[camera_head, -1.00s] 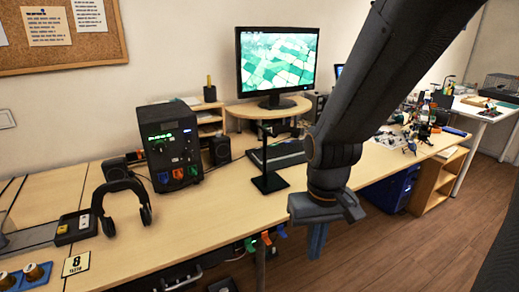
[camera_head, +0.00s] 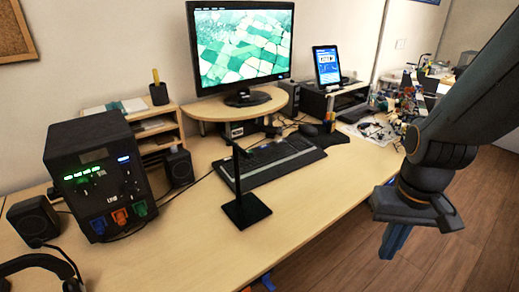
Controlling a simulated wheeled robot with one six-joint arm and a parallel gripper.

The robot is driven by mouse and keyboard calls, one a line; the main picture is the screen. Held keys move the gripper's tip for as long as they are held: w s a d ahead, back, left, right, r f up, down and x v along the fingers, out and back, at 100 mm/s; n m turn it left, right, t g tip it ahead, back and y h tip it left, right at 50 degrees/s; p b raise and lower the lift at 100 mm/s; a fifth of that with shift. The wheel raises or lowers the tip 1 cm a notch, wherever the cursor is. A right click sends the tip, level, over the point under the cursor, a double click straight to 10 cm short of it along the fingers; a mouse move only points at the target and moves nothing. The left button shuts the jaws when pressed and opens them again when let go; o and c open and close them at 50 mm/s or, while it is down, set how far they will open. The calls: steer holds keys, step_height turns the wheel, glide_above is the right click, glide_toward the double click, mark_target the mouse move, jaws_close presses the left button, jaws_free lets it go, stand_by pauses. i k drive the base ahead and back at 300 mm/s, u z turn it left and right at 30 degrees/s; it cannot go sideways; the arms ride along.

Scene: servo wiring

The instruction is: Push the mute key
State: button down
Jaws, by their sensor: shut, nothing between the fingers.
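A black keyboard (camera_head: 283,160) lies on the wooden desk in front of the monitor. Its keys are too small to tell apart, so I cannot make out a mute key. My gripper (camera_head: 391,242) is shut and empty, pointing down at the right, beyond the desk's front edge and over the floor. It is well apart from the keyboard, to its right and nearer to me.
A thin black stand (camera_head: 246,209) stands just in front of the keyboard's left part. A monitor (camera_head: 240,48) is on a round riser behind. A black power unit (camera_head: 98,180) and speakers are at left.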

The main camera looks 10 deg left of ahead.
mark_target(226, 160)
steer(key=z, duration=0.1)
steer(key=i, duration=1.1)
steer(key=u, duration=0.35)
